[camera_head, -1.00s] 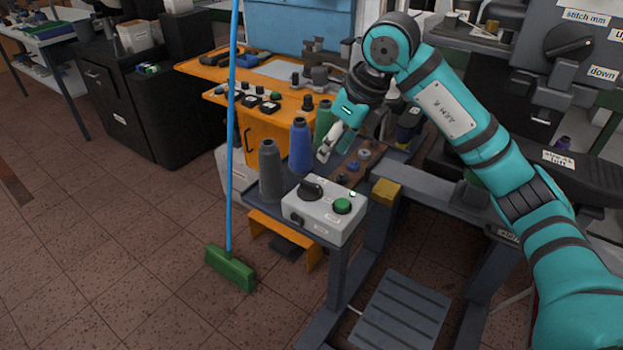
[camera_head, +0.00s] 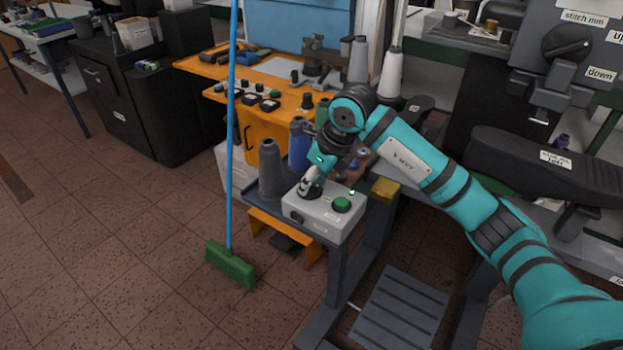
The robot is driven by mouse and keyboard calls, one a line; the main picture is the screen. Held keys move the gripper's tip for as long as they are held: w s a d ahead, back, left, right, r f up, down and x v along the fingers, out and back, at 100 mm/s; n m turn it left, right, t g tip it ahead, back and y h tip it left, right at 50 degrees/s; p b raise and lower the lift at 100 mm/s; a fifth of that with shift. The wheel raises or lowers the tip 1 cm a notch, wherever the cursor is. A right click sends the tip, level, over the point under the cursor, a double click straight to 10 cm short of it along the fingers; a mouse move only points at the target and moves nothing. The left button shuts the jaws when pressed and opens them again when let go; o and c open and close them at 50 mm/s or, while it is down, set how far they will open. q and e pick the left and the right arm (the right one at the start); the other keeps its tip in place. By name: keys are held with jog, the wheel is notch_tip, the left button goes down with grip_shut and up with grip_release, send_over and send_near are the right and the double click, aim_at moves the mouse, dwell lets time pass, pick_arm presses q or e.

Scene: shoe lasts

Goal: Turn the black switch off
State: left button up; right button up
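The black rotary switch (camera_head: 312,193) is on top of a light grey control box (camera_head: 321,212), mostly hidden by my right gripper (camera_head: 306,188). The gripper's fingers point down at the switch and overlap it in the picture. I cannot tell whether they touch it or how far apart they are. A green button (camera_head: 342,204) is to the right on the box, with a small light (camera_head: 351,192) behind it. A small black part (camera_head: 297,218) is on the box's front face. My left gripper is not in view.
A dark grey thread cone (camera_head: 270,170) stands left of the box, and a blue one (camera_head: 299,145) stands behind it. A broom with a blue handle (camera_head: 230,130) and green head (camera_head: 230,266) stands in front on the left. A yellow block (camera_head: 385,189) is to the right.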

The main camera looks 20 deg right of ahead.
grip_shut()
jog(key=shift+n, duration=0.3)
jog(key=n+b, duration=0.1)
jog(key=n+y, duration=0.1)
jog(key=shift+w+d+n+g+b, duration=0.1)
jog(key=shift+w+n+g+b, duration=0.05)
jog(key=shift+n+g+b, duration=0.2)
jog(key=n+g+b, duration=0.1)
jog(key=n, duration=0.2)
jog(key=shift+n+y, duration=0.25)
jog(key=shift+y, duration=0.05)
jog(key=n+g, duration=0.1)
jog(key=n, duration=0.1)
jog(key=n+g+b, duration=0.1)
jog(key=n, duration=0.2)
jog(key=shift+w+r+n+g, duration=0.1)
jog(key=shift+w+n+g, duration=0.05)
jog(key=shift+n+g, duration=0.15)
jog(key=n+g, duration=0.1)
jog(key=n, duration=0.1)
jog(key=n+g, duration=0.1)
jog(key=n, duration=0.2)
jog(key=shift+h, duration=0.4)
jog(key=shift+n, duration=0.4)
